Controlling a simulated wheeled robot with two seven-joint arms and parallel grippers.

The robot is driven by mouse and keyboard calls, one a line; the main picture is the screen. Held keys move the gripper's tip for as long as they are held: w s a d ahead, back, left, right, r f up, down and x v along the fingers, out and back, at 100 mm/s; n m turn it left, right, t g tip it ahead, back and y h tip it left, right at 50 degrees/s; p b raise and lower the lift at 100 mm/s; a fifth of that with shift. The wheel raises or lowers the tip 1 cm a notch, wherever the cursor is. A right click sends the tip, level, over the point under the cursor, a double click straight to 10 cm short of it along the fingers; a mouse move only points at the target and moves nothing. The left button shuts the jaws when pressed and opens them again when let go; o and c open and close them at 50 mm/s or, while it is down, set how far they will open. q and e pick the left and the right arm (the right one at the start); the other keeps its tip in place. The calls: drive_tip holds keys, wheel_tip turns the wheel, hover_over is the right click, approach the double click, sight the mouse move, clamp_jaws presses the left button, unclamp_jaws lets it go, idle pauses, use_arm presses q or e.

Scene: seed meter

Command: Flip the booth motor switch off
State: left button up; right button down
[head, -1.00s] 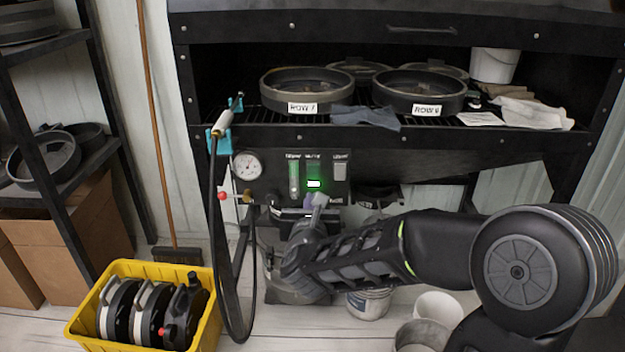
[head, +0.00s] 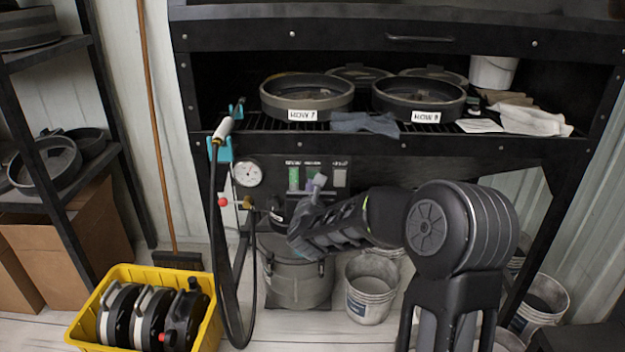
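The booth's control panel (head: 365,172) is on the black front below the rack shelf. It has a round gauge (head: 248,172), a green-lit strip (head: 293,178) and a pale plate (head: 340,178) at the right. My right gripper (head: 317,185) comes up from below in front of the panel's middle, between the green strip and the pale plate. It covers the spot under the middle label, so any switch or light there is hidden. Whether its fingertips touch the panel, or are apart, I cannot tell. My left gripper is not in view.
A black hose (head: 214,255) hangs left of the panel from a blue holder (head: 220,148). A red-knobbed valve (head: 222,202) sits below the gauge. A grey canister (head: 298,283) and a bucket (head: 370,290) stand below. A yellow crate (head: 210,325) stands at lower left.

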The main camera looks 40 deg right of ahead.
drive_tip(key=shift+w+d+r, duration=0.15)
drive_tip(key=shift+w+d, duration=0.5)
drive_tip(key=shift+w, duration=0.2)
drive_tip(key=shift+w+d+r+p, duration=0.2)
drive_tip(key=shift+w+r+p, duration=0.05)
drive_tip(key=shift+p, duration=0.45)
drive_tip(key=shift+f, duration=0.2)
drive_tip(key=shift+s, duration=0.1)
